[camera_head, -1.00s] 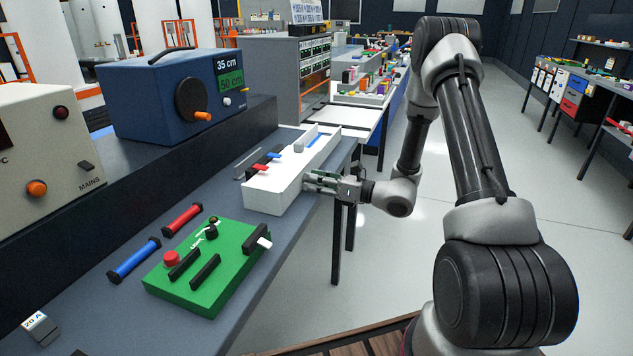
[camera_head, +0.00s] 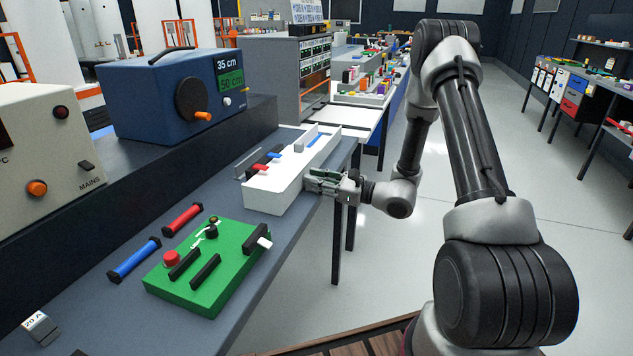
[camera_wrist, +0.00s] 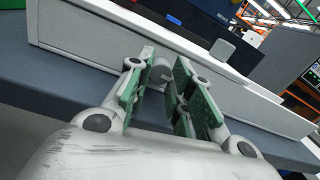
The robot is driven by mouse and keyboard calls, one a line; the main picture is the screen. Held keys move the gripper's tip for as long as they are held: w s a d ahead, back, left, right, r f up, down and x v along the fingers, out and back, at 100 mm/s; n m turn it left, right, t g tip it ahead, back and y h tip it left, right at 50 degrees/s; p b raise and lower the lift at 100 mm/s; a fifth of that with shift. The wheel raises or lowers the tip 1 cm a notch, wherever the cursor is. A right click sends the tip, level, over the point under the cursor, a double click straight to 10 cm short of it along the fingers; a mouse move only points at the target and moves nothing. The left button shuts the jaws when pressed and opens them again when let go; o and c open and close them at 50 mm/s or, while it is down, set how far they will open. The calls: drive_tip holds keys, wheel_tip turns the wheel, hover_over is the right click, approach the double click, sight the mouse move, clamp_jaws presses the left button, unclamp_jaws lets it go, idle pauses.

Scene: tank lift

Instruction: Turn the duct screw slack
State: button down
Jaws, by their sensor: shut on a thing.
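The white duct (camera_head: 266,200) lies along the bench's right edge, and its pale side wall (camera_wrist: 85,35) crosses the wrist view. The duct screw (camera_wrist: 160,72) is a small grey round knob on that outer wall, between my green-padded fingers. My gripper (camera_head: 312,181) is at the duct's right side, shut on the screw. In the head view the fingers hide the screw. How loose the screw is cannot be told.
On the bench (camera_head: 110,310) are a green panel (camera_head: 215,290) with a red button, a red bar (camera_head: 182,219), a blue bar (camera_head: 134,260) and a blue box (camera_head: 160,100). Open floor lies to the right.

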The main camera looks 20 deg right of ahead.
drive_tip(key=c, duration=1.5)
unclamp_jaws()
drive_tip(key=v, duration=1.2)
drive_tip(key=shift+o, duration=1.3)
drive_tip(key=shift+w+a, duration=0.1)
drive_tip(key=shift+a, duration=0.15)
drive_tip(key=w+a+m, duration=0.1)
drive_tip(key=w+a, duration=0.1)
drive_tip(key=a, duration=0.1)
drive_tip(key=w+a+m, duration=0.2)
drive_tip(key=a, duration=0.1)
drive_tip(key=w+a+m, duration=0.1)
drive_tip(key=w+a, duration=0.2)
drive_tip(key=shift+w+r+m, duration=0.15)
drive_tip(key=shift+r+m, duration=0.15)
